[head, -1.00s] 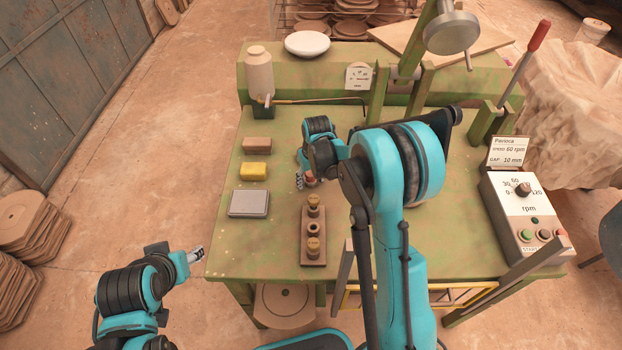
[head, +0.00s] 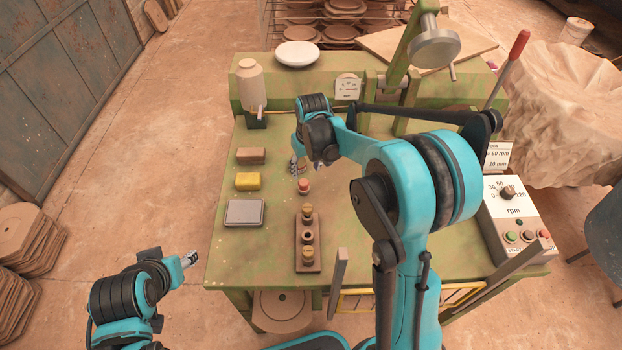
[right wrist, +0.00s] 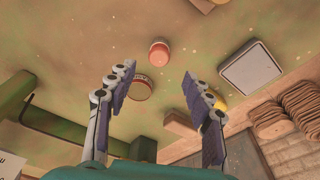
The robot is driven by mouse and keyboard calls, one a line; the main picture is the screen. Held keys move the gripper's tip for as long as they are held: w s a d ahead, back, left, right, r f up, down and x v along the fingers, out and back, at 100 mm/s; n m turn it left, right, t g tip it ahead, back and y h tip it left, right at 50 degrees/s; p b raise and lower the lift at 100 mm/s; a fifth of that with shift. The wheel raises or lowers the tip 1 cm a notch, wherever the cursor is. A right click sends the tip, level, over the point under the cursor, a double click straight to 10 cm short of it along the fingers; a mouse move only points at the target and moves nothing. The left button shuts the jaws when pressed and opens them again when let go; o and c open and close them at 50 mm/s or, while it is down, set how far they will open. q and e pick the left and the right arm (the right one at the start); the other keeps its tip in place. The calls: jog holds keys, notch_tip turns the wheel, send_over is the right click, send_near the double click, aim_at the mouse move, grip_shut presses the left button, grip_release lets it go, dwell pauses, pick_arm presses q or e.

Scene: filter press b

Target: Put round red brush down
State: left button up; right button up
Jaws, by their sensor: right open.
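The round red brush (head: 304,186) stands on the green table, behind the wooden holder (head: 308,260). In the right wrist view the brush (right wrist: 159,52) stands apart from my fingers, ahead of the gap between them. My right gripper (head: 299,168) is above the table just behind the brush; its two fingers (right wrist: 158,78) are spread with nothing between them. A small round brownish piece (right wrist: 140,88) lies on the table below the fingers. My left gripper (head: 189,258) is off the table's left edge, and its jaw opening is too small to tell.
A brown block (head: 251,155), a yellow sponge (head: 248,181) and a grey pad (head: 244,212) line the table's left side. A bottle (head: 250,84) stands at the back left. A control box (head: 514,225) is at right. The table's front left is clear.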

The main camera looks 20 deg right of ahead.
jog(key=s+r+m+t, duration=0.1)
jog(key=s+r+t, duration=0.2)
jog(key=s+r, duration=0.75)
jog(key=s+f+t, duration=0.2)
jog(key=s, duration=1.1)
jog(key=shift+m, duration=0.4)
